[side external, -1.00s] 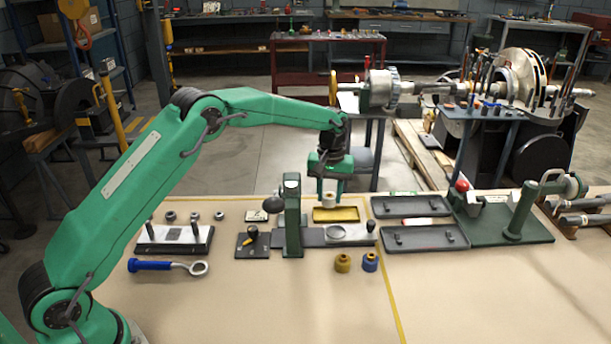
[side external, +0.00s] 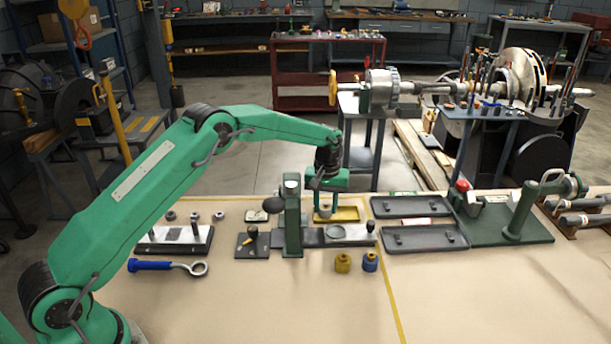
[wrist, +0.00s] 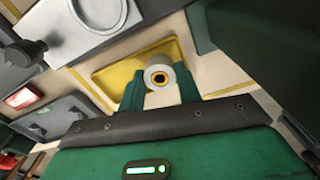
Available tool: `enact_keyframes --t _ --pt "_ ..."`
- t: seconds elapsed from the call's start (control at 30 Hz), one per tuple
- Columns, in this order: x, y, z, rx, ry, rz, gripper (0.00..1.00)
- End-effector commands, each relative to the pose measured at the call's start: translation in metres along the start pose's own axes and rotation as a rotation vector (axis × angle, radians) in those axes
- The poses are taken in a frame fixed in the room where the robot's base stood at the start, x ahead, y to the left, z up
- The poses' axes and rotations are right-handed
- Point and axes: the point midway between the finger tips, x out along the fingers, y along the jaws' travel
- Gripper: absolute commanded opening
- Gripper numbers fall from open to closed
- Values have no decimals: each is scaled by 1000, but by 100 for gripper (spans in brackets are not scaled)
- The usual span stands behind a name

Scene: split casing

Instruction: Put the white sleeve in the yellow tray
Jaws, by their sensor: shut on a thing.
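The white sleeve (wrist: 152,75) is a short white ring with a yellow inner ring and dark bore in the wrist view. My gripper (wrist: 160,88) is shut on it, a finger on each side. In the side view my gripper (side external: 325,208) points down at the yellow tray (side external: 347,214), behind the grey fixture bar. The shallow yellow tray also shows in the wrist view (wrist: 112,76) around and behind the sleeve. I cannot tell whether the sleeve touches the tray floor.
A green upright post (side external: 292,220) stands just left of the tray. Grey trays (side external: 424,239) lie to the right. A yellow part (side external: 342,263) and a blue part (side external: 370,262) stand in front.

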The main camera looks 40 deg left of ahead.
Motion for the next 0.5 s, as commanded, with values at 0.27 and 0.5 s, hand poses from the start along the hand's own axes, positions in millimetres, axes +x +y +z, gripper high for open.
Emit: enact_keyframes --t 0.27,0.5 --pt "0 0 0 0 1 1 5" --pt "3 0 0 0 -1 -1 55"
